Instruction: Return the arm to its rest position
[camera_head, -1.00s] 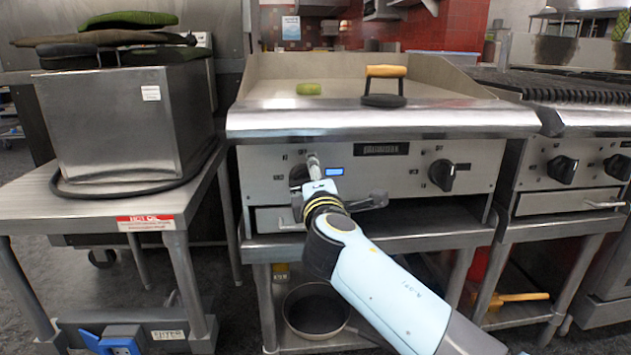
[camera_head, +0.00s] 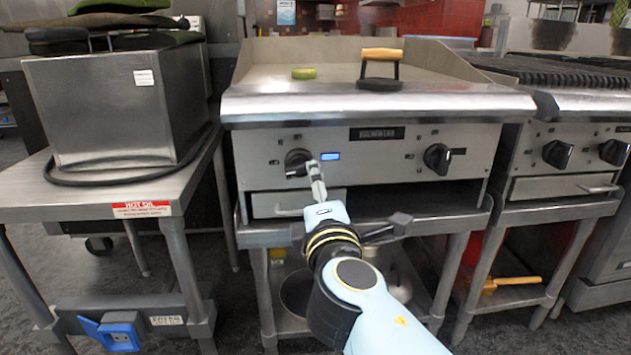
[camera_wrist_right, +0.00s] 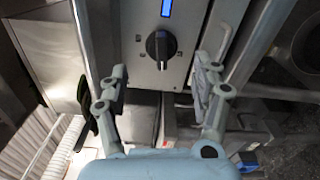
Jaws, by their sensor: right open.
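My right arm comes in from the bottom of the head view. Its gripper (camera_head: 318,182) is in front of the griddle's control panel (camera_head: 380,160), just below and right of the black left knob (camera_head: 297,163). In the right wrist view the gripper (camera_wrist_right: 160,78) is open, with its two fingers wide apart and nothing between them. A black knob (camera_wrist_right: 161,46) shows beyond the fingertips, apart from them. My left gripper is not in view.
The griddle (camera_head: 430,100) holds a green round item (camera_head: 304,73) and a press with a wooden handle (camera_head: 381,54). A steel fryer box (camera_head: 115,110) stands on the left table. A shelf with a pan (camera_head: 297,292) is below the griddle.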

